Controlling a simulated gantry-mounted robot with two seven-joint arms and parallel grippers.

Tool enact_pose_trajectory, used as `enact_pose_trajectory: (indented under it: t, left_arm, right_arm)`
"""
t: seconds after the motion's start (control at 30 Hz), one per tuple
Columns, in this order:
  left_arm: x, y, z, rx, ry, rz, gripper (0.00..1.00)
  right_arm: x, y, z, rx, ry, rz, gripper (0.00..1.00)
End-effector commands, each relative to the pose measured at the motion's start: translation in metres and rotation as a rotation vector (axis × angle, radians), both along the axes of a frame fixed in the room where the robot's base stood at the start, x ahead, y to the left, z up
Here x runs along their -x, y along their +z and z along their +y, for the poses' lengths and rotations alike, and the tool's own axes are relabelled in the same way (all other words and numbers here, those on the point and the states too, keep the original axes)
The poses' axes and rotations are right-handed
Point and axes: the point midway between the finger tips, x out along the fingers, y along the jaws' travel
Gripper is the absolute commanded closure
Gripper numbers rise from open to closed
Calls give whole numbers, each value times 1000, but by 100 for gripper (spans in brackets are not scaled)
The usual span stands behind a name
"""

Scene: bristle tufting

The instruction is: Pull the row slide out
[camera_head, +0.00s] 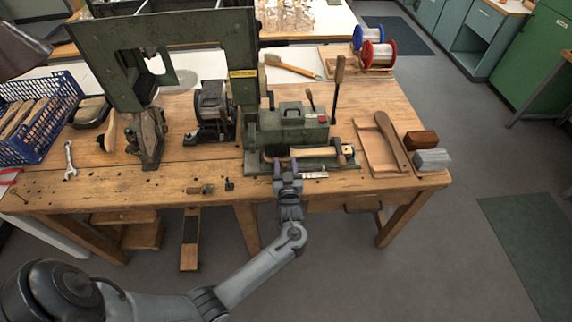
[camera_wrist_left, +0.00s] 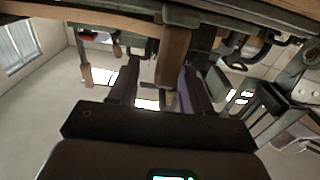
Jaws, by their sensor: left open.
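The green tufting machine (camera_head: 290,127) stands at the bench's front edge. A low green plate (camera_head: 257,168) runs along its front, probably the row slide or its bed; I cannot tell them apart. A pale scale strip (camera_head: 314,175) shows at its front edge. My left gripper (camera_head: 286,165) is at this front edge, fingers pointing toward the machine, and partly covers the plate. In the left wrist view its two purple fingers (camera_wrist_left: 157,85) are apart. A brown wooden piece (camera_wrist_left: 173,55) shows beyond them. Contact with the slide cannot be told. My right gripper is not in view.
A lever (camera_head: 337,90) rises at the machine's right. Open floor (camera_head: 350,280) lies before the bench.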

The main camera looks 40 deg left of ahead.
Motion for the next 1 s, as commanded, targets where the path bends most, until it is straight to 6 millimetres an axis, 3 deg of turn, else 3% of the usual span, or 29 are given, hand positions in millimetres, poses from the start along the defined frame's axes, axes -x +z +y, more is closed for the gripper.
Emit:
enact_pose_trajectory:
  t: [0.6, 1.0]
  left_arm:
    - [58, 0, -68, 4, -3, 0, 51]
    - [69, 0, -81, 1, -2, 0, 51]
  right_arm:
    - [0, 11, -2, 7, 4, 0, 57]
    - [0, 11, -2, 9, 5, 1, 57]
